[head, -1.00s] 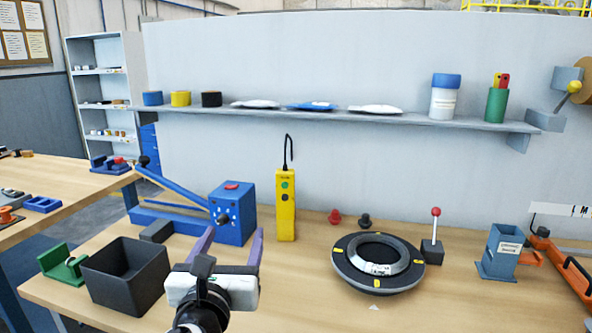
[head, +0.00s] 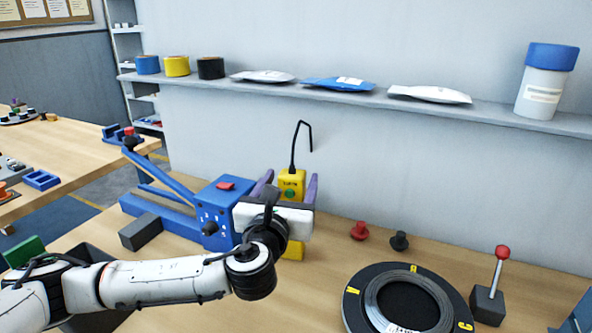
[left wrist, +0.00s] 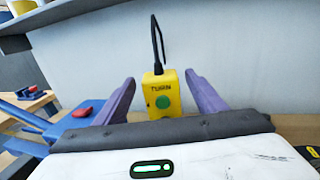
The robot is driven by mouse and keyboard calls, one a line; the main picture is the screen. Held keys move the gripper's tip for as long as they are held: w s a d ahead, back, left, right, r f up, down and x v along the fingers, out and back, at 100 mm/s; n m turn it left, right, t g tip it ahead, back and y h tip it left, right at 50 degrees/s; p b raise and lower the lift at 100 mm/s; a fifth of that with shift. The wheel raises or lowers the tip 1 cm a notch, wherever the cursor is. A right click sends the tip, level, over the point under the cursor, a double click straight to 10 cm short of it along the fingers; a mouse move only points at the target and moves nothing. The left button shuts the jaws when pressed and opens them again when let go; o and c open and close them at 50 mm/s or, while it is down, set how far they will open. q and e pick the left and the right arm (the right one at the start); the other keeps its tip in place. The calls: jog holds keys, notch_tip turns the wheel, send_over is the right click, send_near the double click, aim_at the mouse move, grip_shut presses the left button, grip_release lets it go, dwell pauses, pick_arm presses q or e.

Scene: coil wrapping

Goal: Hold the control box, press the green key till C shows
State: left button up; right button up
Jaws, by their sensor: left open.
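The yellow control box (head: 291,183) stands upright on the table near the wall, with a black cable rising from its top. In the left wrist view the control box (left wrist: 160,92) shows the word "TURN" and a round green key (left wrist: 163,102). My left gripper (head: 287,188) is open, with one purple finger on each side of the box. In the left wrist view gaps show between the box and both fingers. My gripper's body hides the middle of the box in the head view. My right gripper is not in view.
A blue lever device (head: 215,200) stands just left of the box. A dark ring turntable (head: 360,300) with yellow marks, one lettered C, lies at the front right. Red (head: 359,231) and black (head: 399,241) knobs lie between. A shelf (head: 430,106) runs above.

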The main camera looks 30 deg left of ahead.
aim_at(296, 170)
pick_arm(q)
jog(key=shift+x, duration=2.75)
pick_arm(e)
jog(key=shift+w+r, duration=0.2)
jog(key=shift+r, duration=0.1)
pick_arm(q)
jog(key=c, duration=1.3)
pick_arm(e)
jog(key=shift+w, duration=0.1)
pick_arm(q)
jog(key=shift+c, duration=0.5)
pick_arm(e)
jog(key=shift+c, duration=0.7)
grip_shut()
pick_arm(q)
jog(key=o, duration=1.4)
